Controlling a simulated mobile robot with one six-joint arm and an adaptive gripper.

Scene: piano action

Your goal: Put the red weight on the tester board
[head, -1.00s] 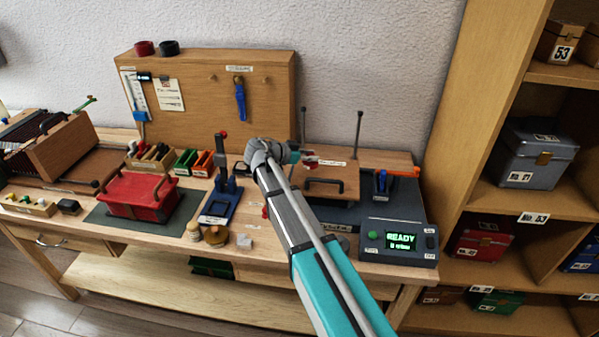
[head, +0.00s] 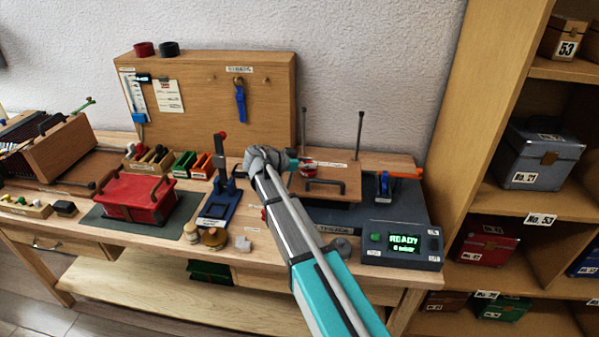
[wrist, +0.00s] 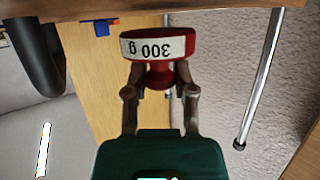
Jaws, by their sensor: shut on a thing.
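My gripper (wrist: 160,88) is shut on the red weight (wrist: 160,75) in the wrist view. The weight has a round head with a white band reading "300 g", upside down in this view. In the head view the weight (head: 309,166) is a small red shape at the end of my arm, partly hidden by the gripper. It appears over or near the back left of the brown tester board (head: 345,190), which has a black handle. Whether the weight touches the board cannot be told.
Two upright metal rods (head: 359,135) stand behind the board. A control box (head: 400,246) reading READY is in front right, and a blue stand with an orange part (head: 402,174) is at the right. A blue press (head: 221,190) stands to the left.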

